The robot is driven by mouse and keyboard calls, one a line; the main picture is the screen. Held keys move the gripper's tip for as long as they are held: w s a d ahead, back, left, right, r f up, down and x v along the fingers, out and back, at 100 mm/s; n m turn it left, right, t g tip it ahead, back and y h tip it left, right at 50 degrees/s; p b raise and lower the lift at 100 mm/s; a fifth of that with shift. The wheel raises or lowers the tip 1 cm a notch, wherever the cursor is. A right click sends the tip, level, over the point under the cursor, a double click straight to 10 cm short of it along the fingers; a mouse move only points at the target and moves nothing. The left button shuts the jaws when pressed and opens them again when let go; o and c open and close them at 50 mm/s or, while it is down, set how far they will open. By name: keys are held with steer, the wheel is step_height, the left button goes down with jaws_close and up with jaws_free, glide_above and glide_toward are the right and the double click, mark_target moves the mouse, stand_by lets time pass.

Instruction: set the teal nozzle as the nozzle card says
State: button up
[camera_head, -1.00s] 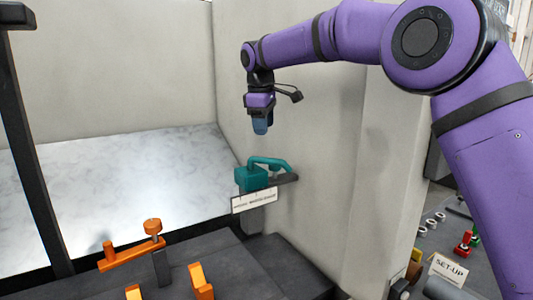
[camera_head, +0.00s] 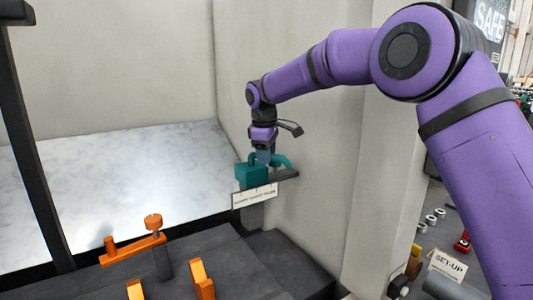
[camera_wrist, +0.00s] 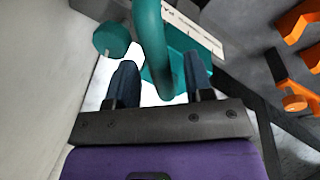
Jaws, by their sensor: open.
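The teal nozzle (camera_head: 250,175) is a block with a bent spout, mounted on a grey bracket (camera_head: 285,175) beside the pale wall. A white card (camera_head: 254,196) hangs on the bracket's front; its print is too small to read. My gripper (camera_head: 264,158) points down over the nozzle and hides part of the spout. In the wrist view my open gripper (camera_wrist: 160,85) has one finger on each side of the teal spout (camera_wrist: 152,45). I cannot tell whether either finger touches it. A round teal end (camera_wrist: 110,38) shows beyond the left finger.
An orange bar with knobs (camera_head: 135,250) stands on a dark post at the lower left, with orange upright pieces (camera_head: 202,280) near it. The pale wall (camera_head: 315,120) is close on the right of the nozzle. A "SET-UP" sign (camera_head: 447,265) stands lower right.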

jaws_close()
